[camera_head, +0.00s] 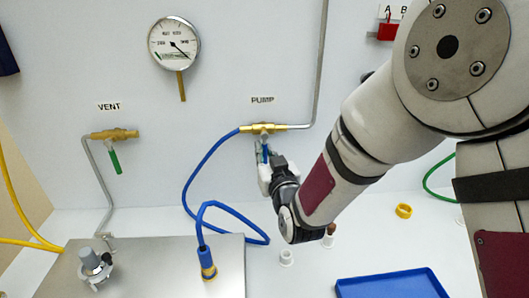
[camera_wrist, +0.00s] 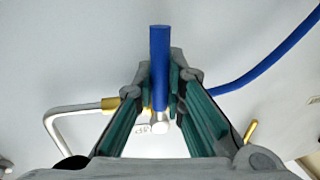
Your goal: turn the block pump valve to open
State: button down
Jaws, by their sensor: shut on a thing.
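The PUMP valve (camera_head: 263,128) is a brass body on the back wall under a PUMP label (camera_head: 262,100). Its blue lever (camera_head: 265,152) hangs down, crosswise to the brass body. In the wrist view the blue lever (camera_wrist: 159,62) stands between the fingertips. My gripper (camera_head: 266,172) is below the valve, shut on the lever; it also shows in the wrist view (camera_wrist: 160,85). The gripper hides the lower part of the lever in the head view. A grey pipe joins the valve at its right and a blue hose (camera_head: 205,165) at its left.
The VENT valve (camera_head: 113,134) with a green lever (camera_head: 115,162) is at the left. A round gauge (camera_head: 174,43) is on the wall above. A metal plate (camera_head: 160,265), a blue tray (camera_head: 392,284) and a yellow ring (camera_head: 403,211) lie below. A red padlock (camera_head: 387,30) hangs at upper right.

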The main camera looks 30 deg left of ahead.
jog(key=shift+w+d+r+n+g+h+p, duration=0.1)
jog(key=shift+w+d+r+n+h+p, duration=0.35)
jog(key=shift+n, duration=1.1)
jog(key=shift+w+d+r+n+g+h+p, duration=0.15)
jog(key=shift+d+n, duration=0.45)
jog(key=shift+n, duration=1)
jog(key=shift+w+d+r+n+g+h+p, duration=0.1)
jog(key=shift+w+d+r+n+h+p, duration=0.3)
jog(key=shift+n, duration=1.15)
jog(key=shift+d+f, duration=0.1)
jog(key=c, duration=1.6)
grip_release()
jog(key=shift+c, duration=0.2)
jog(key=shift+s, duration=0.1)
